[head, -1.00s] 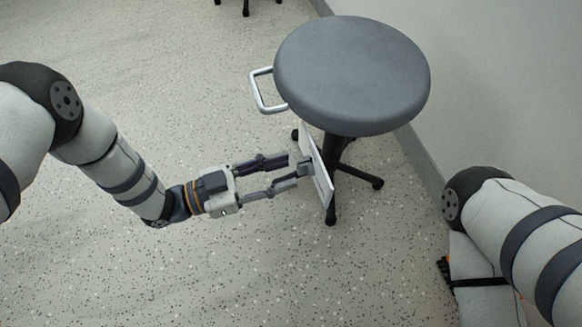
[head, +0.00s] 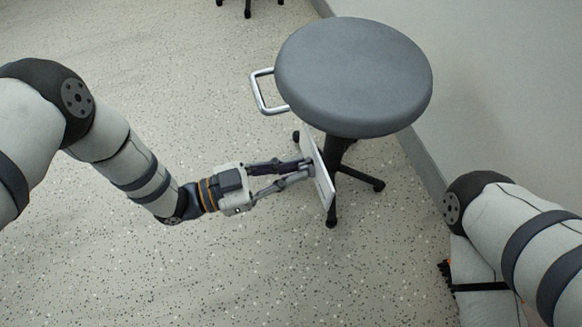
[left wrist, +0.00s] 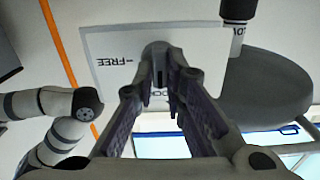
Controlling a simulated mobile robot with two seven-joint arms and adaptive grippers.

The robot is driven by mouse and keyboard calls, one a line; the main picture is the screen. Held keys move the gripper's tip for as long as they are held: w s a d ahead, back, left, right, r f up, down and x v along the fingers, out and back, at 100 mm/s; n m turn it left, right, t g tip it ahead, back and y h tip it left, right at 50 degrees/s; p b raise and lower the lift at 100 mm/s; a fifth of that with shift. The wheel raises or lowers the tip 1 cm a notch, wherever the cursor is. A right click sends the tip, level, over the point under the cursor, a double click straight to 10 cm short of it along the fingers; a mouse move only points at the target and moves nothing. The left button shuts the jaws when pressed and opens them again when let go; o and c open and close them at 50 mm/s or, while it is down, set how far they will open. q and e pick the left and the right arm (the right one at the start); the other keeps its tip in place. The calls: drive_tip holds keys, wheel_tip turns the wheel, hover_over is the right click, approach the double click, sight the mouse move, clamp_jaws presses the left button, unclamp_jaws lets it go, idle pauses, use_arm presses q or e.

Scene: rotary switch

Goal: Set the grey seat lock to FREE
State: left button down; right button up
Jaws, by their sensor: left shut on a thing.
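The grey seat lock (left wrist: 158,50) is a small knob on a white plate under the stool seat. The plate (head: 322,182) faces my left gripper in the head view, where the knob is hidden by the fingertips. My left gripper (head: 307,170) is shut on the knob; its fingers (left wrist: 162,84) close around it in the left wrist view. The word FREE, upside down, is on the plate left of the knob. Another label below the knob is partly covered by the fingers, and one at the right is cut off. Which mark the knob points to is unclear. My right gripper is out of view.
The round grey stool seat (head: 355,75) overhangs the plate, with a metal loop handle (head: 263,92) at its left. Dark stool legs (head: 363,178) spread on the speckled floor. A wall (head: 480,80) stands close at the right.

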use_arm(q)
drive_tip(key=m+p, duration=0.2)
drive_tip(key=m, duration=0.1)
drive_tip(key=shift+r+m, duration=0.15)
drive_tip(key=shift+m, duration=0.15)
drive_tip(key=shift+s+f+m+p, duration=0.1)
drive_tip(key=shift+m+p, duration=0.7)
drive_tip(key=shift+m, duration=1.5)
drive_tip(key=shift+s+f+m+p, duration=0.15)
drive_tip(key=shift+m+p, duration=0.65)
drive_tip(key=shift+m, duration=1.5)
drive_tip(key=shift+w+f+m+p, duration=0.1)
drive_tip(key=shift+m+p, duration=0.7)
drive_tip(key=shift+m, duration=1.5)
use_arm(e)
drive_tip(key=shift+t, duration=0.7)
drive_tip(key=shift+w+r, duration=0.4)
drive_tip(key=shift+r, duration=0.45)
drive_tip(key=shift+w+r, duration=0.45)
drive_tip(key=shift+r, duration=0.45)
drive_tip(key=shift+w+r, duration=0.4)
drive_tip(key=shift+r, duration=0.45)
use_arm(q)
drive_tip(key=c, duration=1.6)
unclamp_jaws()
drive_tip(key=shift+c, duration=0.2)
